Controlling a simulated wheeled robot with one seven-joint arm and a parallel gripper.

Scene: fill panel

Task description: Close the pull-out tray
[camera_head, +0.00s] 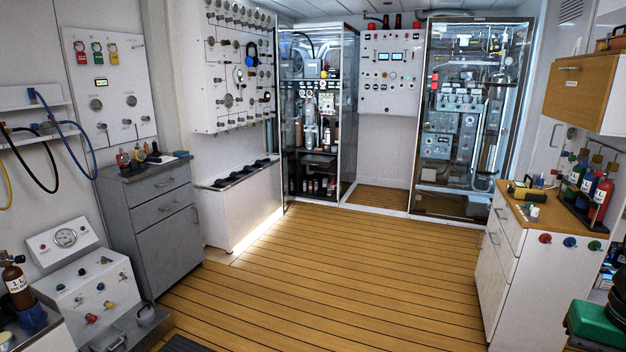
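A grey tray (128,336) sticks out low at the front of a white panel unit (78,290) at the lower left. It looks like a pull-out tray and appears to be out. A rounded grey item (146,314) sits at its right end, and a handle-like shape shows near its left end. The tray's near part is cut off by the bottom picture edge. The white unit carries a round gauge (65,237) and several coloured knobs. My gripper is not in view.
A grey drawer cabinet (155,222) stands just behind the white unit. The wooden floor (330,275) in the middle is clear. A white cabinet (503,262) and a green case (595,322) stand at the right. A dark flat item (184,344) lies at the bottom edge.

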